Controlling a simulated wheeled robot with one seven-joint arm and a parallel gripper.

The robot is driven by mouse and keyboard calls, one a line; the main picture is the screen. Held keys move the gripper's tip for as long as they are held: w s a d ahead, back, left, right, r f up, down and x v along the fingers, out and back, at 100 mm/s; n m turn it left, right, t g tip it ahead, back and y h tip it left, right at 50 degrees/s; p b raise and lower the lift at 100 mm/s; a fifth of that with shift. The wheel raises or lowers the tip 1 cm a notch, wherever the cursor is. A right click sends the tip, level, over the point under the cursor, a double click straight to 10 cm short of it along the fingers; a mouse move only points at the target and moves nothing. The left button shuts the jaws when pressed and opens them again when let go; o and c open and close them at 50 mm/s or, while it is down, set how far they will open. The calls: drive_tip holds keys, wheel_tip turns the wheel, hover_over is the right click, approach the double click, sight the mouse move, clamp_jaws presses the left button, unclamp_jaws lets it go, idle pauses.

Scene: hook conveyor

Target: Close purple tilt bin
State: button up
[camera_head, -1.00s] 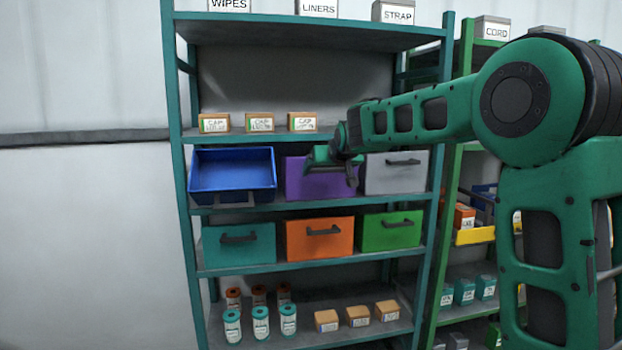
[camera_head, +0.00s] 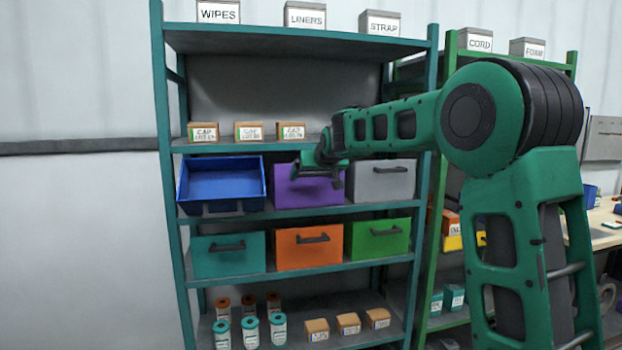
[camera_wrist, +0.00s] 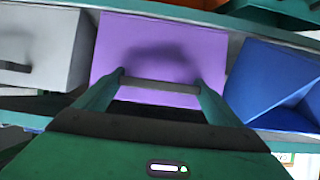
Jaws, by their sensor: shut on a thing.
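The purple tilt bin (camera_head: 309,191) sits in the middle of the upper bin row, between the blue bin and the grey bin. Its front stands upright and looks closed in the head view. In the wrist view its purple face (camera_wrist: 180,47) fills the centre. My gripper (camera_head: 322,172) is at the bin's front, covering part of it. In the wrist view my gripper (camera_wrist: 160,86) has its fingers on the two ends of the dark handle bar (camera_wrist: 160,85), shut on it.
The blue bin (camera_head: 221,184) at left is tilted open. The grey bin (camera_head: 381,180) at right is closed. Teal (camera_head: 228,261), orange (camera_head: 309,256) and green (camera_head: 377,244) bins sit below. Small boxes (camera_head: 248,131) stand on the shelf above.

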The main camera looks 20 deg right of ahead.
drive_tip(key=shift+w+r, duration=0.2)
drive_tip(key=shift+r, duration=0.15)
drive_tip(key=o, duration=1.3)
drive_tip(key=v, duration=1)
drive_tip(key=shift+s+f, duration=0.2)
drive_tip(key=shift+s, duration=0.3)
drive_tip(key=s+d+f+m+g, duration=0.1)
drive_tip(key=s+d+f+g, duration=0.1)
drive_tip(key=s+d+f, duration=0.35)
drive_tip(key=s+d+f+m+g+h, duration=0.1)
drive_tip(key=s+d+f+g, duration=0.1)
drive_tip(key=s+f, duration=0.6)
drive_tip(key=s+d+f+m+g, duration=0.1)
drive_tip(key=s+d+f+g, duration=0.25)
drive_tip(key=s, duration=0.65)
drive_tip(key=s+f+g, duration=0.1)
drive_tip(key=s+f, duration=0.3)
drive_tip(key=s, duration=0.5)
drive_tip(key=s+f+m+g+y, duration=0.1)
drive_tip(key=s+f, duration=0.3)
drive_tip(key=s, duration=0.4)
drive_tip(key=s+a+f+m+g+y, duration=0.1)
drive_tip(key=s+f+g, duration=0.1)
drive_tip(key=s+f, duration=0.3)
drive_tip(key=s, duration=0.4)
drive_tip(key=shift+s+g, duration=0.35)
